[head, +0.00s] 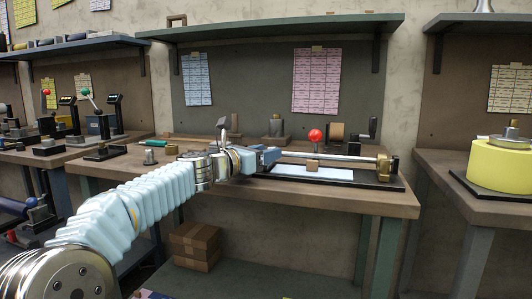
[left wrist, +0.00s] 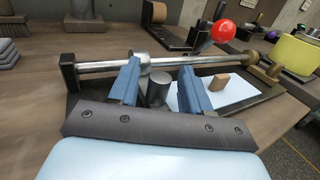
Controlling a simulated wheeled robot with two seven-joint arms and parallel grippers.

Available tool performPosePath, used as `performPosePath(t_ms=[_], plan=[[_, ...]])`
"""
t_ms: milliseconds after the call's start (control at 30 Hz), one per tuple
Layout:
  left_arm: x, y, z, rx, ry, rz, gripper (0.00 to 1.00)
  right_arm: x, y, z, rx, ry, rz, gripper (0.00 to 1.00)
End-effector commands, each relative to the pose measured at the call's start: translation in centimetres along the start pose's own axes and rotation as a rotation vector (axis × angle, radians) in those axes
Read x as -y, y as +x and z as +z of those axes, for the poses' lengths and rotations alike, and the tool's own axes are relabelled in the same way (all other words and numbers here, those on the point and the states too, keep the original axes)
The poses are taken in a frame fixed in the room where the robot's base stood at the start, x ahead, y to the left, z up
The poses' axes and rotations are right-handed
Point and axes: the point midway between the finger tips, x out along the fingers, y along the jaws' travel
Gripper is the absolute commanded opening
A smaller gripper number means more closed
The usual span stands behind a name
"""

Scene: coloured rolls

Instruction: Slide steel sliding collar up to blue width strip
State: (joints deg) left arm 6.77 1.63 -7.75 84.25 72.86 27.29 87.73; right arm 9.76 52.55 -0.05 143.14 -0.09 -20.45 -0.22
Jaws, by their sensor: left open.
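A steel rod (head: 335,158) runs across a dark fixture on the bench, and it also shows in the left wrist view (left wrist: 100,65). A wider steel collar (left wrist: 146,57) sits on the rod near the left finger. My left gripper (head: 270,155) is open at the rod's left part; its blue fingers (left wrist: 162,85) stand apart. A short steel cylinder (left wrist: 157,91) shows between them; whether it belongs to the collar I cannot tell. A pale bluish strip (head: 313,173) lies on the base; no stronger blue strip is clear. My right gripper is out of view.
A red ball (head: 315,136) rises behind the rod. A brass fitting (head: 384,167) holds the rod's right end. A yellow roll (head: 500,165) stands on the right bench.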

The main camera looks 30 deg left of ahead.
Motion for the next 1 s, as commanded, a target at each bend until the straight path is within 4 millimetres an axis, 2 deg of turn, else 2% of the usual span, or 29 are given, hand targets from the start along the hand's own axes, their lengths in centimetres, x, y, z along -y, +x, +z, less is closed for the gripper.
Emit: performPosePath(t_ms=[100,367,667,1000], plan=[[0.01,0.57,0.01,0.000,0.000,0.000,0.48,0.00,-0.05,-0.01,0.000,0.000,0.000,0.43],[0.00,0.61,-0.01,0.000,0.000,0.000,0.46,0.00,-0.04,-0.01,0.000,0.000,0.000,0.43],[-0.01,0.59,-0.03,0.000,0.000,0.000,0.00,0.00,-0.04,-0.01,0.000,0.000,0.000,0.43],[0.68,0.91,-0.04,-0.002,-0.001,-0.002,0.00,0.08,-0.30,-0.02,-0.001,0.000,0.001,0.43]])
